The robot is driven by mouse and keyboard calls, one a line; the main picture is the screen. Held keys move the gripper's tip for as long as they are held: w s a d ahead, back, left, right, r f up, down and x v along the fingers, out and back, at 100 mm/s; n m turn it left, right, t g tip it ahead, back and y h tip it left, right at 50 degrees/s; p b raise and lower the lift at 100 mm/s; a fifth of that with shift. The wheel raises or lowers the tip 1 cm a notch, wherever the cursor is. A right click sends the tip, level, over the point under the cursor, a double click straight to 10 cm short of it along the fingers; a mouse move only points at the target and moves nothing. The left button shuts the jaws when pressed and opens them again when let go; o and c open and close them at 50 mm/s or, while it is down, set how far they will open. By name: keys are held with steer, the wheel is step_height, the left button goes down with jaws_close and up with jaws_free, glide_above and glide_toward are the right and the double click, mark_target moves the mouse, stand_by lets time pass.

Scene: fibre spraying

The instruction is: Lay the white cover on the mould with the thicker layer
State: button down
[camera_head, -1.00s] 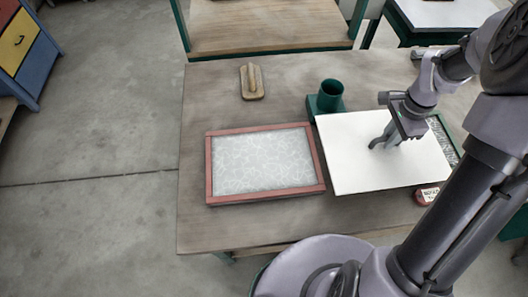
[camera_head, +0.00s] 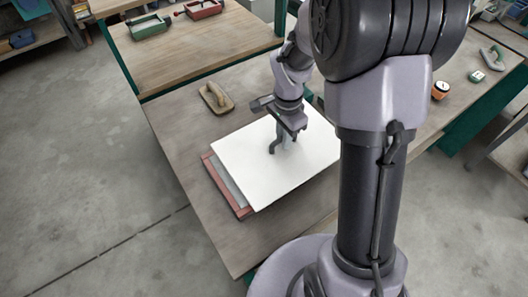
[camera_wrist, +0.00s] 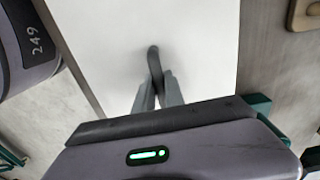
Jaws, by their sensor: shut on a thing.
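The white cover (camera_head: 250,165) hangs from my gripper (camera_head: 281,148) in the head view. My gripper is shut on the cover's dark grip (camera_wrist: 154,62), with both fingers closed on it in the wrist view (camera_wrist: 158,92). The cover is over most of the red-framed mould (camera_head: 221,186) and is offset from it to the right and away. A strip of the red frame and its pale layer shows along the left and lower left. I cannot tell how high the cover is above the frame.
A wooden hand float (camera_head: 216,98) lies on the table (camera_head: 180,120) behind the cover. A bench (camera_head: 190,45) with green and red trays is farther back. My arm hides the table's right part. The table's left and front strip is clear.

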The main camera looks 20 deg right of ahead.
mark_target(266, 148)
steer(key=a, duration=0.4)
steer(key=shift+w+a+f, duration=0.15)
steer(key=shift+w+f, duration=0.05)
steer(key=shift+w, duration=0.1)
steer(key=f+b, duration=0.2)
steer(key=f, duration=0.1)
steer(key=shift+s+a, duration=0.1)
steer(key=shift+a, duration=0.25)
steer(key=shift+f, duration=0.4)
steer(key=shift+r, duration=0.15)
steer(key=c, duration=1.4)
jaws_free()
